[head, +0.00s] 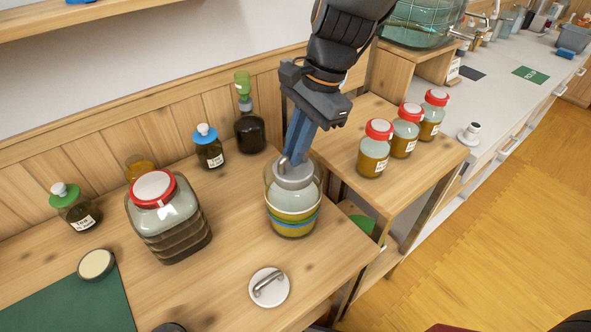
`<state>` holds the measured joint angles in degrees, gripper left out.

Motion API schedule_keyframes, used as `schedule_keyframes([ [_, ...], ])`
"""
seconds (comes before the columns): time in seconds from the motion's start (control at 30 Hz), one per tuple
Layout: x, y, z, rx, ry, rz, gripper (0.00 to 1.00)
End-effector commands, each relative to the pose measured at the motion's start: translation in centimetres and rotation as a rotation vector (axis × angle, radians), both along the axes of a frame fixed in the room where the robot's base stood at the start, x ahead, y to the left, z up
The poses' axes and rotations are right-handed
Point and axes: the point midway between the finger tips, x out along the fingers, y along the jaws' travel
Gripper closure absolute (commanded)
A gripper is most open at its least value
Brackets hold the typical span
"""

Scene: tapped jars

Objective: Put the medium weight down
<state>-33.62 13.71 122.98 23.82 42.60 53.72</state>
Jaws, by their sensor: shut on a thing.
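My gripper (290,158) points down over an open glass jar (293,218), shut on the handle of a grey round weight (294,178), which I take to be the medium weight. The weight is at the jar's mouth. I cannot tell whether it touches the rim or the contents. The jar holds yellow-green contents and has a blue band near its lower part. The fingers partly hide the weight's handle.
A white disc with a bar handle (269,287) lies in front of the jar. A red-lidded jar (168,225) stands left, with a dark bottle (250,132) behind. Several red-capped jars (373,160) stand on the right table. A small knobbed piece (469,133) sits on the counter.

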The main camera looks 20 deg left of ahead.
Motion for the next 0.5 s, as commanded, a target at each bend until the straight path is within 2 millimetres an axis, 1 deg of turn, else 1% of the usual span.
schedule_keyframes([
  [0.03, -0.1, 0.0, -0.6, -0.001, 0.002, -0.001, 1.00],
  [0.1, 0.0, 0.0, -1.2, 0.000, 0.001, -0.002, 1.00],
  [0.27, 0.0, -0.1, -2.2, -0.001, 0.001, -0.002, 1.00],
  [0.5, 0.1, -0.1, -5.1, -0.001, 0.001, -0.005, 1.00],
])
